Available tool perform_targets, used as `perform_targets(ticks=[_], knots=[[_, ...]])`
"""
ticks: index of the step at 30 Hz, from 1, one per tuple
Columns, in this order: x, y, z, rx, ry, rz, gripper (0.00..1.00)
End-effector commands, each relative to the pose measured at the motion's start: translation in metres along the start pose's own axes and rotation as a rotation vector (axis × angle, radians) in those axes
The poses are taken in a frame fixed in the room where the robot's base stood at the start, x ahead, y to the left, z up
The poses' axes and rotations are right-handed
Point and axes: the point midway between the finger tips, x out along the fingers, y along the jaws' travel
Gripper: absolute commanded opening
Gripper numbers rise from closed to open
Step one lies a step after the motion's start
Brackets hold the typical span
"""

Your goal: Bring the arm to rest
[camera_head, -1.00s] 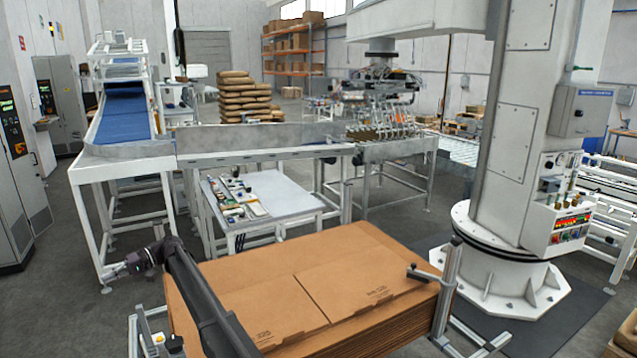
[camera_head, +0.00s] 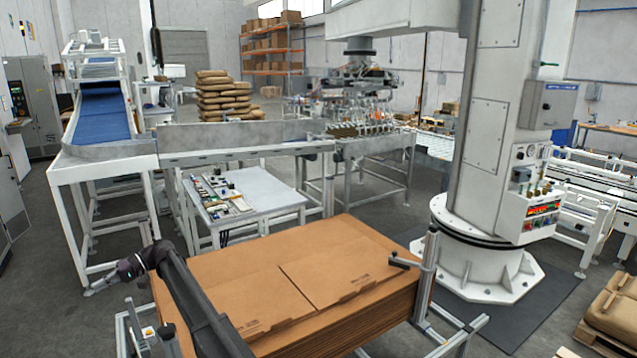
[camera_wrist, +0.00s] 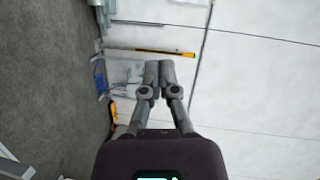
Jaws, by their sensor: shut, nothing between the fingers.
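My arm (camera_head: 190,300) reaches up from the bottom of the head view, in front of the left side of a cardboard stack. My gripper (camera_head: 92,291) is at its far end, pointing left over the grey floor, small in that view. In the wrist view my gripper (camera_wrist: 159,64) has its two fingers together with nothing between them. Nothing touches the fingers in either view.
The stack of flat cardboard (camera_head: 300,275) stands close on the right of my arm, within metal posts (camera_head: 427,275). A small table (camera_head: 245,198) with tools, a blue conveyor (camera_head: 100,118) and a white palletizer column (camera_head: 500,130) stand behind. Grey floor is open at left.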

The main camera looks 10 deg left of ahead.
Motion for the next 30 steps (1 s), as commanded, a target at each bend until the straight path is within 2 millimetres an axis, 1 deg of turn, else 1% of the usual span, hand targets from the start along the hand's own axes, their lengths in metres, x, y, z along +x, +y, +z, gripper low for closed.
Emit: perform_targets(ticks=[1, 8, 11, 14, 18, 23, 24, 26, 27, 29, 30], knots=[[-0.005, 0.007, 0.007, 0.003, 0.006, 0.011, 0.0], [-0.04, 0.039, 0.036, 0.025, 0.046, 0.079, 0.0], [-0.06, 0.059, 0.054, 0.04, 0.07, 0.12, 0.0], [-0.087, 0.085, 0.081, 0.061, 0.103, 0.175, 0.0], [-0.131, 0.127, 0.127, 0.1, 0.159, 0.271, 0.0], [-0.178, 0.173, 0.182, 0.15, 0.22, 0.38, 0.0], [-0.189, 0.185, 0.197, 0.163, 0.236, 0.408, 0.0], [-0.205, 0.202, 0.219, 0.184, 0.258, 0.448, 0.0], [-0.216, 0.213, 0.234, 0.199, 0.274, 0.476, 0.0], [-0.232, 0.229, 0.258, 0.221, 0.297, 0.516, 0.0], [-0.241, 0.24, 0.273, 0.237, 0.312, 0.543, 0.0]])
